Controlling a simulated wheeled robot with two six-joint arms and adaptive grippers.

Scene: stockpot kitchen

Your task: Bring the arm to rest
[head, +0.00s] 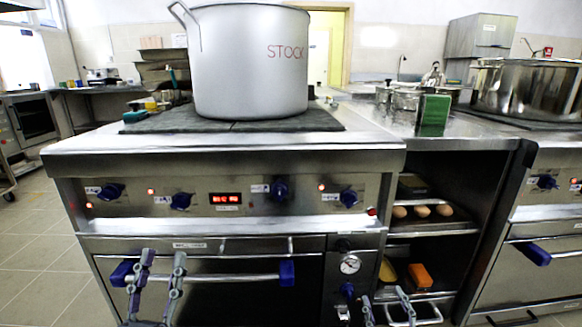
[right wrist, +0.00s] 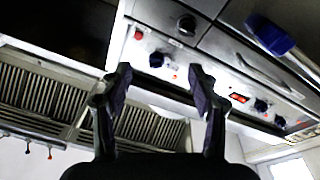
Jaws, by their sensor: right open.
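My left gripper (head: 159,262) shows low in the head view, in front of the oven door. Its two fingers are apart with nothing between them. My right gripper (head: 386,296) shows at the lower edge of the head view, in front of the lower part of the open shelf unit. It is open and empty. In the right wrist view its dark fingers (right wrist: 160,78) stand wide apart, with the tilted stove front behind. A large grey stockpot (head: 246,65) marked STOCK stands upright on the dark cooktop (head: 190,122), well above and behind both grippers.
The oven handle (head: 215,279) with blue ends runs behind my left gripper. Blue knobs (head: 280,188) line the stove front. A shelf unit (head: 430,230) holds eggs (head: 422,211) and an orange item (head: 420,275). A shiny pot (head: 525,88) stands at right. Floor (head: 35,240) is free at left.

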